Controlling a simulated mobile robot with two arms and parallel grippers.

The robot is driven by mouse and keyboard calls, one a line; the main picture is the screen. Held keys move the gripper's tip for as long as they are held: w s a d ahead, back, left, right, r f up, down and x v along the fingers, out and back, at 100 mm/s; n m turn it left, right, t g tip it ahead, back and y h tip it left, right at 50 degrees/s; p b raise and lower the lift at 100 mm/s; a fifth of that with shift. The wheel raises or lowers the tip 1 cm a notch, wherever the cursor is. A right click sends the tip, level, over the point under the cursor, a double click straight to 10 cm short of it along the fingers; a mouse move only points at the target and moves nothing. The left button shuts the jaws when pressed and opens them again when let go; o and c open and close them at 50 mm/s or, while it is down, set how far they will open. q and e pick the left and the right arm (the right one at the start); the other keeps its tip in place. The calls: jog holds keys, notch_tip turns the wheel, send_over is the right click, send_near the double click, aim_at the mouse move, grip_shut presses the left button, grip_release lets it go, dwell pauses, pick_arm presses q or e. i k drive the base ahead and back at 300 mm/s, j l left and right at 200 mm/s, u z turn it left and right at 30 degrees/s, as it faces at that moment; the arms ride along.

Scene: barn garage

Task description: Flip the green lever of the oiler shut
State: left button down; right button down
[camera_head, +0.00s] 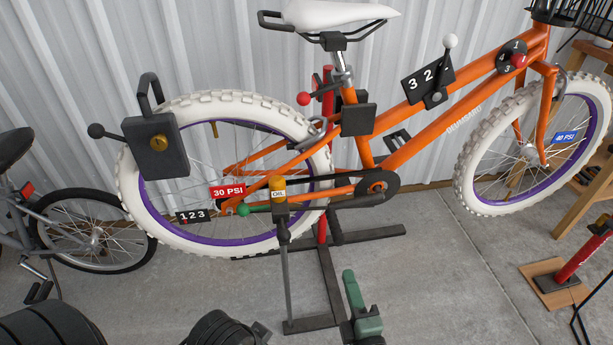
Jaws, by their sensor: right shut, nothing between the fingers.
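The oiler (279,196) is a small dark block with a yellow top and an "OIL" label, on a thin upright post in front of the bike's rear wheel. Its green lever (246,210) points left from the block, roughly level, with a ball end. My right gripper (353,292) is low in the middle of the picture, right of and below the oiler. It is shut and empty, with a clear gap to the lever.
An orange bike (430,120) with white tyres hangs on a dark stand (327,285) behind the oiler. A grey bike (75,230) is far left. A red pump (578,258) is at right. Concrete floor (440,290) is bare between.

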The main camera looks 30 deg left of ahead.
aim_at(243, 209)
jog(key=u, duration=1.2)
